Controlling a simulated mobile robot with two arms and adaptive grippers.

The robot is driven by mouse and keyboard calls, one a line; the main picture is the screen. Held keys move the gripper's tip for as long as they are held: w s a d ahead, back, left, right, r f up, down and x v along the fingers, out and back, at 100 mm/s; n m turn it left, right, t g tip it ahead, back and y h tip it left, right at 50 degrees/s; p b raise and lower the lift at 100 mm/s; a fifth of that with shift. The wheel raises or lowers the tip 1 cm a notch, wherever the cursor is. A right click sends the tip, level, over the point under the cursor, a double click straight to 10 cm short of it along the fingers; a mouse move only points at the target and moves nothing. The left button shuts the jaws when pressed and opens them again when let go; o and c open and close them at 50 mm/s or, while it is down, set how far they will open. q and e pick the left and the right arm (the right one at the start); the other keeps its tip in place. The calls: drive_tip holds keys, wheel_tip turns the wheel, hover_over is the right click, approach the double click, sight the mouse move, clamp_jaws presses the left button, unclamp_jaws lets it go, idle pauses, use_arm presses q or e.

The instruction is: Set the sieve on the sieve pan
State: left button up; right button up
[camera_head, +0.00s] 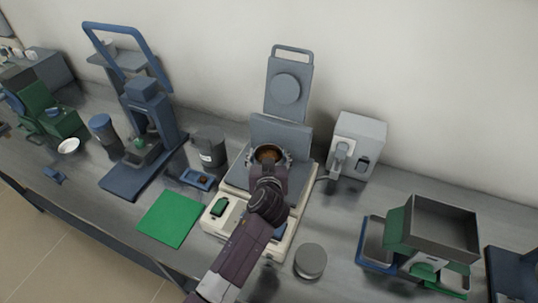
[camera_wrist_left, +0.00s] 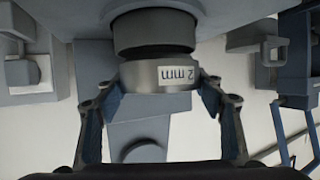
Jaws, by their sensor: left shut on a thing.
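My left gripper (camera_head: 268,160) is shut on the sieve, a round metal ring with brownish material inside (camera_head: 268,154), above the cream machine with the grey plate. In the left wrist view the fingers (camera_wrist_left: 160,100) grip the silver sieve (camera_wrist_left: 145,75) from both sides, and its "2 mm" label appears upside down. A dark grey round piece, apparently the sieve pan (camera_wrist_left: 153,30), lies directly against the sieve's edge in that view. I cannot tell whether they touch. In the head view the pan is hidden by the sieve and gripper. My right gripper is not in view.
The cream machine (camera_head: 216,221) has a raised grey panel (camera_head: 281,132) behind the sieve. A grey round lid (camera_head: 310,260) is close at the right front. A dark jar (camera_head: 209,147), green mat (camera_head: 170,219) and blue press (camera_head: 145,110) stand left; a grey-green hopper (camera_head: 440,228) stands right.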

use_arm(q)
drive_tip(key=shift+d, duration=0.35)
